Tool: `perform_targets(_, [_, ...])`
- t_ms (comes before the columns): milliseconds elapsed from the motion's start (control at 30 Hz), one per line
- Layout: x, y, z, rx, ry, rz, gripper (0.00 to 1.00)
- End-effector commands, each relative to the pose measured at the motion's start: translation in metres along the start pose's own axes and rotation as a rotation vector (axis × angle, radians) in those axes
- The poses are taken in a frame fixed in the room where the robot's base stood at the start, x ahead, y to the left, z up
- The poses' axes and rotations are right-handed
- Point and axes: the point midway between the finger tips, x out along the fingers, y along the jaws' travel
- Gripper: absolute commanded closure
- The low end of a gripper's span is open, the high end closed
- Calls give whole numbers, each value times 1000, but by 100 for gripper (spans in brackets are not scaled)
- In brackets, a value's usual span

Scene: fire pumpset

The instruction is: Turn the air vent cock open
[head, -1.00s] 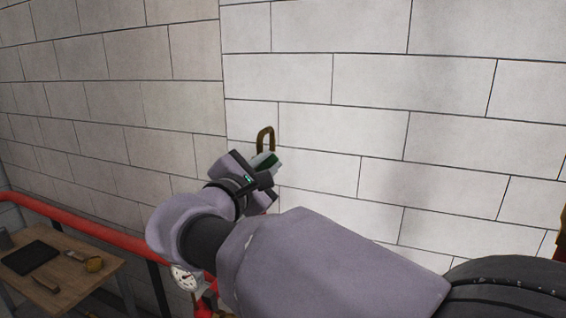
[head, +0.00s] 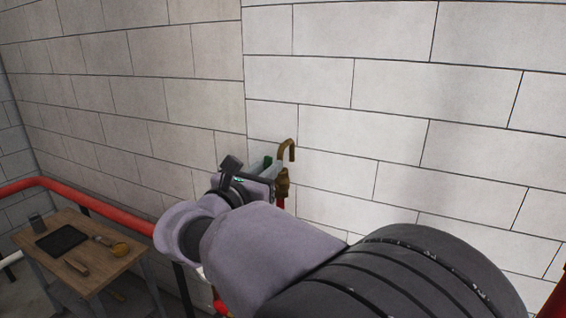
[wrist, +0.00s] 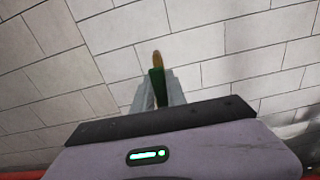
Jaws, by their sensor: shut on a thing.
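The air vent cock has a brass body (head: 282,184) with a hooked brass spout (head: 288,146) curving over at its top, in front of the pale block wall. Its green handle (head: 267,162) shows at the left of the brass body. My gripper (head: 264,168) is beside the cock, on its left. In the wrist view the gripper's two pale fingers (wrist: 157,92) are closed on the green handle (wrist: 157,82), and a brass end (wrist: 156,58) shows beyond them. Part of the handle is hidden by the fingers, and the lower pipe by my arm.
A red pipe rail (head: 100,208) runs along the left. A wooden table (head: 110,262) at lower left carries a dark tablet (head: 61,239) and small tools. The block wall (head: 390,110) is close behind the cock. A red part (head: 555,305) shows at lower right.

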Motion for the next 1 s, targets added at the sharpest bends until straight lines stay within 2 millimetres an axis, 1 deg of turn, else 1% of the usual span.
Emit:
perform_targets(200, [0, 3, 0, -35, 0, 0, 100])
perform_targets(633, [0, 3, 0, -42, 0, 1, 100])
perform_targets(667, [0, 3, 0, -42, 0, 1, 77])
perform_targets(733, [0, 3, 0, -42, 0, 1, 63])
perform_targets(767, [0, 3, 0, -42, 0, 0, 61])
perform_targets(1000, [0, 3, 0, -41, 0, 0, 61])
